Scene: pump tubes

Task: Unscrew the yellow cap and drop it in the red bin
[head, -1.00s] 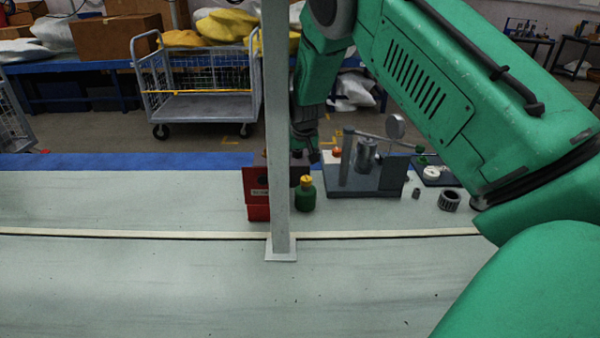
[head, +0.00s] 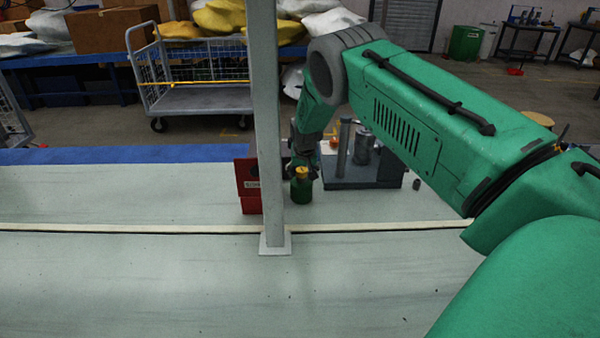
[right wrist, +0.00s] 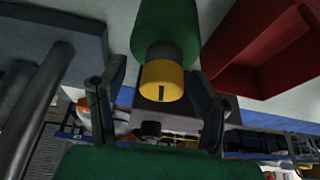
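A green bottle (head: 301,190) with a yellow cap (head: 302,172) stands upright on the pale table, just right of the grey post. In the right wrist view the yellow cap (right wrist: 162,81) sits on the green bottle (right wrist: 165,30). My right gripper (right wrist: 157,92) is open, with one finger on either side of the cap and a gap at both sides. In the head view the right gripper (head: 304,163) is right behind the cap, small and partly hidden. The red bin (head: 250,188) stands left of the bottle, partly behind the post; it also shows in the right wrist view (right wrist: 262,50). My left gripper is out of view.
A grey post (head: 270,130) rises from the table in front of the bin. A pump rig (head: 362,172) on a dark base stands right of the bottle. The table's left and front areas are clear.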

